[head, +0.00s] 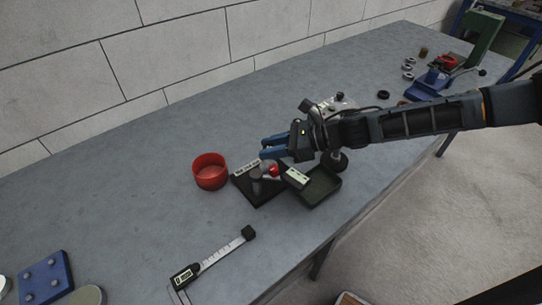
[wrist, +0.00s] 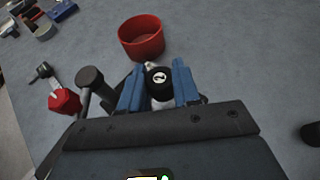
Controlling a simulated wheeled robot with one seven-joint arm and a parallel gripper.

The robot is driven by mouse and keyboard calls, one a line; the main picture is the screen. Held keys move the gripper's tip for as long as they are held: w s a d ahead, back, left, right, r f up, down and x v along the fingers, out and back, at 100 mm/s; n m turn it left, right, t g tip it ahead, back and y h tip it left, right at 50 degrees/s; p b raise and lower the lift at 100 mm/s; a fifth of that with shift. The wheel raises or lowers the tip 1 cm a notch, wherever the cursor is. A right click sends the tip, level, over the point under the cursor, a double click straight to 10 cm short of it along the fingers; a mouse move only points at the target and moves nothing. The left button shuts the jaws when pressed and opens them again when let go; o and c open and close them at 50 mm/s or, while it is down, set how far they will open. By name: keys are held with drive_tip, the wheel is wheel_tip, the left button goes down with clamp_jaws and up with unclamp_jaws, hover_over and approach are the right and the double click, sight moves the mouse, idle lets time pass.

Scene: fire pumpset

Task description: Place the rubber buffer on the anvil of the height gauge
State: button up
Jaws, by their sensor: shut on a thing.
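My gripper (head: 265,148) is above and just behind the height gauge, fingers pointing left in the head view. In the wrist view its blue fingers (wrist: 158,70) are shut on a small black cylinder with a white mark on its end, seemingly the rubber buffer (wrist: 158,84). The buffer cannot be made out in the head view. The height gauge has a dark base (head: 262,200), a grey cylindrical part (head: 256,186), a red knob (head: 273,170) and a readout (head: 297,178). In the wrist view a grey post (wrist: 90,78) and a red knob (wrist: 64,100) show left of the fingers. I cannot tell which part is the anvil.
A red bowl (head: 210,173) stands left of the gauge, with a dark green tray (head: 322,190) to its right. A digital caliper (head: 212,262) lies in front. A blue block (head: 45,278) is at the near left. Clear bench (head: 120,215) lies left of the bowl.

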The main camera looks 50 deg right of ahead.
drive_tip(key=shift+w+f, duration=0.1)
drive_tip(key=shift+f, duration=1.95)
drive_tip(key=shift+f, duration=0.2)
drive_tip(key=o, duration=1)
drive_tip(key=shift+r, duration=0.1)
drive_tip(key=shift+r+p, duration=0.15)
drive_tip(key=shift+p, duration=0.15)
drive_tip(key=shift+s+d, duration=0.2)
drive_tip(key=shift+s, duration=0.1)
drive_tip(key=b+v, duration=0.2)
drive_tip(key=v, duration=0.9)
drive_tip(key=shift+s+r, duration=0.15)
